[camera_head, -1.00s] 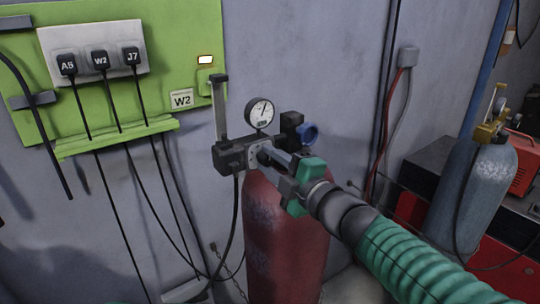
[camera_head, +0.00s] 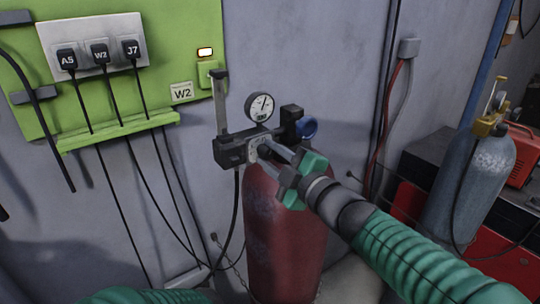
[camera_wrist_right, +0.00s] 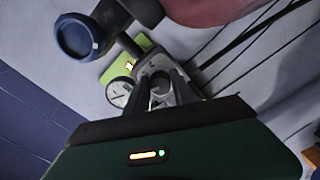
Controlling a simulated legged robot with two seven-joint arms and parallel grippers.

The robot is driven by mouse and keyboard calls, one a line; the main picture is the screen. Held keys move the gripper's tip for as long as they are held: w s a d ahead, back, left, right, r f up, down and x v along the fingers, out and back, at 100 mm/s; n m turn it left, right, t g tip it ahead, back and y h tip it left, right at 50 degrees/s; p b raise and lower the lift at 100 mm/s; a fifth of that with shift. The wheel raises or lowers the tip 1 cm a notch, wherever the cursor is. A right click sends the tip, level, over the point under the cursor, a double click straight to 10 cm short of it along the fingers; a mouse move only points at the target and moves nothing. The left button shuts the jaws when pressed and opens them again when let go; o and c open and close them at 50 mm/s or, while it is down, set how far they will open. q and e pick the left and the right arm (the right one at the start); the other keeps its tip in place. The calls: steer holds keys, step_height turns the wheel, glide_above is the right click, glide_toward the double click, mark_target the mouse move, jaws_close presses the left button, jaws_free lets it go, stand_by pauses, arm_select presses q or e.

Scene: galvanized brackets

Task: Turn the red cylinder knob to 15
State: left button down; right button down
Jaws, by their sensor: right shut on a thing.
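The red cylinder (camera_head: 285,245) stands upright against the wall. A dark regulator block (camera_head: 230,152) sits on its top, with a round white gauge (camera_head: 261,107) above; its needle is visible, but its numbers are too small to read. My right gripper (camera_head: 268,150) reaches in from the lower right, shut on the knob at the block's front. The fingers mostly hide the knob. My left gripper is not in view; a green sleeve of mine shows at the bottom edge.
A blue-ended fitting (camera_head: 307,128) sticks out right of the gauge. A green panel (camera_head: 190,45) with plugs and hanging cables is at the left. A grey cylinder (camera_head: 470,185) with a brass valve and red equipment stand at the right.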

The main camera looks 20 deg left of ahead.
steer(key=c, duration=1.4)
jaws_free()
steer(key=shift+f, duration=0.3)
steer(key=shift+o, duration=1.2)
steer(key=shift+w, duration=0.1)
steer(key=shift+o, duration=0.2)
steer(key=shift+w, duration=0.1)
steer(key=shift+r, duration=0.1)
steer(key=shift+s+d, duration=0.35)
steer(key=shift+d, duration=0.1)
steer(key=b+v, duration=0.4)
steer(key=v, duration=1.1)
steer(key=shift+d+b, duration=0.3)
steer(key=shift+d, duration=0.05)
